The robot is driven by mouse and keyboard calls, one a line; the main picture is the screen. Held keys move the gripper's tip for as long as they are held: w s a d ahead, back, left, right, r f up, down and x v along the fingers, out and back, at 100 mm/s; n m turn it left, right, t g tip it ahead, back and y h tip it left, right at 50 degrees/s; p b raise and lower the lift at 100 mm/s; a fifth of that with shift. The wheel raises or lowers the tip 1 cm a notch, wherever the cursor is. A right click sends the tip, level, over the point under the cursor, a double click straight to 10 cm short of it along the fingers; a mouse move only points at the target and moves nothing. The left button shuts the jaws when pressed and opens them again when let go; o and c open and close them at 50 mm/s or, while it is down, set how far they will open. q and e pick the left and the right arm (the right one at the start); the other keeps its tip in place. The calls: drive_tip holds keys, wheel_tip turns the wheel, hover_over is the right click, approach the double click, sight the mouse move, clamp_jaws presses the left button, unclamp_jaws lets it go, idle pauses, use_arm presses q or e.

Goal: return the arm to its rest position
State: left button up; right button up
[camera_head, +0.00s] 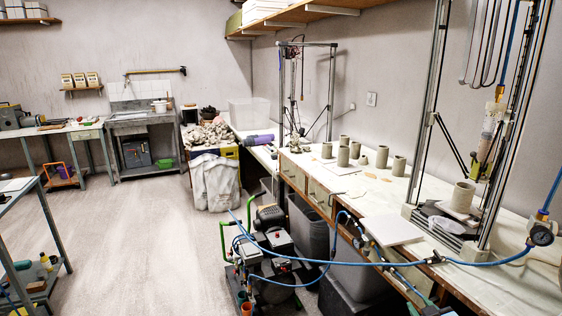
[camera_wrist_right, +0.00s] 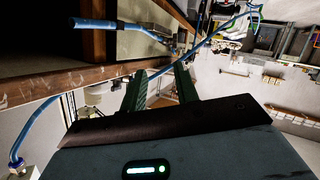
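My right gripper (camera_head: 422,300) is at the bottom edge of the head view, partly cut off, in front of the long workbench. In the right wrist view its two green fingers (camera_wrist_right: 161,72) stand apart with nothing held between them. A wooden bench edge and a blue hose show beyond the fingertips. My left gripper is not in either view.
The workbench (camera_head: 390,193) carries several grey clay cylinders (camera_head: 343,156), a white slab (camera_head: 392,230) and a tall metal-framed printer (camera_head: 424,120). A blue hose (camera_head: 350,262) crosses in front of the bench near my right gripper. A compressor (camera_head: 270,245) stands on the floor; floor left of it is clear.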

drive_tip(key=s+a+f+g+y, duration=0.1)
drive_tip(key=s+a+f, duration=0.2)
drive_tip(key=s+f, duration=0.25)
drive_tip(key=s+a+f+g, duration=0.1)
drive_tip(key=s+a+f, duration=0.2)
drive_tip(key=s+f, duration=0.3)
drive_tip(key=s+a+f+g, duration=0.1)
drive_tip(key=s+a, duration=0.2)
drive_tip(key=s, duration=0.7)
drive_tip(key=s+a+f+g+y, duration=0.1)
drive_tip(key=s+a, duration=0.3)
drive_tip(key=s, duration=0.6)
drive_tip(key=s+a+f+m+g+y, duration=0.1)
drive_tip(key=s+a+f, duration=0.2)
drive_tip(key=s, duration=0.8)
drive_tip(key=shift+a+g, duration=0.25)
drive_tip(key=shift+g, duration=0.15)
drive_tip(key=shift+s, duration=0.15)
